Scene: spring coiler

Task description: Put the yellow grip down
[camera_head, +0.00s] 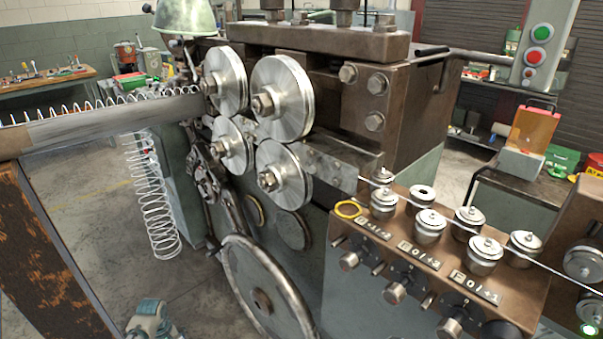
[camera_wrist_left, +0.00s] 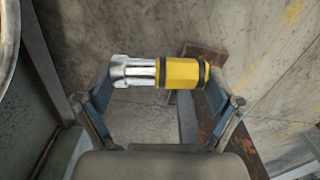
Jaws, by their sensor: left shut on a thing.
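The yellow grip (camera_wrist_left: 182,74) is a short cylinder with black bands and a chrome end (camera_wrist_left: 133,71) on its left. It lies crosswise in the left wrist view. My left gripper (camera_wrist_left: 160,84) is shut on it, with a finger at each end. The grip is held over a grey floor, and its height cannot be told. I do not see the grip in the head view. A grey-teal part at the bottom left there may be mine. My right gripper is not in view.
The spring coiler's rollers (camera_head: 283,98) fill the middle, with a large wheel (camera_head: 262,290) below. A rusty stand (camera_head: 52,255) is at left, with a hanging spring (camera_head: 152,195). A ledge with several pulleys (camera_head: 430,226) and a yellow ring (camera_head: 348,209) is at right.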

